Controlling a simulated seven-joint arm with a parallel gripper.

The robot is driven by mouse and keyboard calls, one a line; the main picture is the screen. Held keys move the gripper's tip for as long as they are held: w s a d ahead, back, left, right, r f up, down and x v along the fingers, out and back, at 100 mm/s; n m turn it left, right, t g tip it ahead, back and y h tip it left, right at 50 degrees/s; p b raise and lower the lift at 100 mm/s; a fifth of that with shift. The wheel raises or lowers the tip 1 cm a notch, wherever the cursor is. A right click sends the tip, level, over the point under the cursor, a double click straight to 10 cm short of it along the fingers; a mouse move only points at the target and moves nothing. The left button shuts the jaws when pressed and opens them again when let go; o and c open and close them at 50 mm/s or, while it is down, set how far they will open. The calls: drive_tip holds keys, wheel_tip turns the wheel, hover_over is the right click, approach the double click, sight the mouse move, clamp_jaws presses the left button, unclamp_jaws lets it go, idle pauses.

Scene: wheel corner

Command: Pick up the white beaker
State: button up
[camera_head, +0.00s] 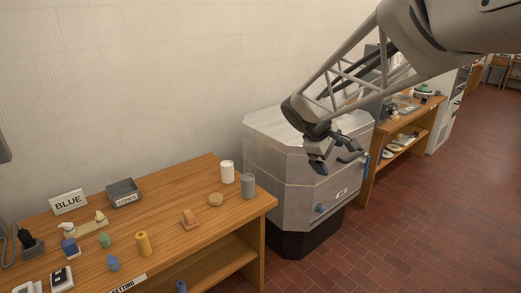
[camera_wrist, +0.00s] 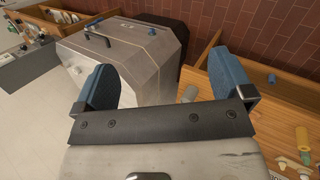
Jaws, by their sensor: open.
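The white beaker (camera_head: 227,171) is most likely the plain white cylinder standing upright near the back right corner of the wooden table (camera_head: 165,265). A grey cylinder (camera_head: 248,186) stands just to its right and in front. My gripper (camera_head: 338,162) is open and empty, in front of the grey metal cabinet, well to the right of the beaker and apart from it. In the wrist view my two blue-padded fingers (camera_wrist: 165,82) are spread wide. A pale cylinder (camera_wrist: 189,93) shows between them, farther off; I cannot tell which one it is.
The grey cabinet (camera_head: 280,165) stands between the table and another shelf unit. Tiled floor (camera_head: 400,225) is clear at right.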

drive_tip(key=w+a+f+n+t+h, duration=0.1)
drive_tip(key=w+a+f+n, duration=0.1)
drive_tip(key=w+a, duration=0.35)
drive_tip(key=w+a+f+n+t, duration=0.1)
drive_tip(key=w+a+f+n, duration=0.15)
drive_tip(key=w, duration=0.65)
drive_tip(key=n+t, duration=0.7)
drive_tip(key=n, duration=0.8)
approach(225, 165)
drive_tip(key=x, duration=0.4)
drive_tip(key=shift+w+a+r, duration=0.15)
drive_tip(key=shift+a+r, duration=0.05)
drive_tip(key=shift+a, duration=0.1)
drive_tip(key=shift+w+d, duration=0.1)
drive_tip(key=shift+x, duration=1.2)
drive_tip(key=shift+d+f, duration=0.1)
drive_tip(key=shift+f, duration=0.05)
drive_tip(key=shift+x, duration=2.5)
drive_tip(key=shift+d, duration=0.1)
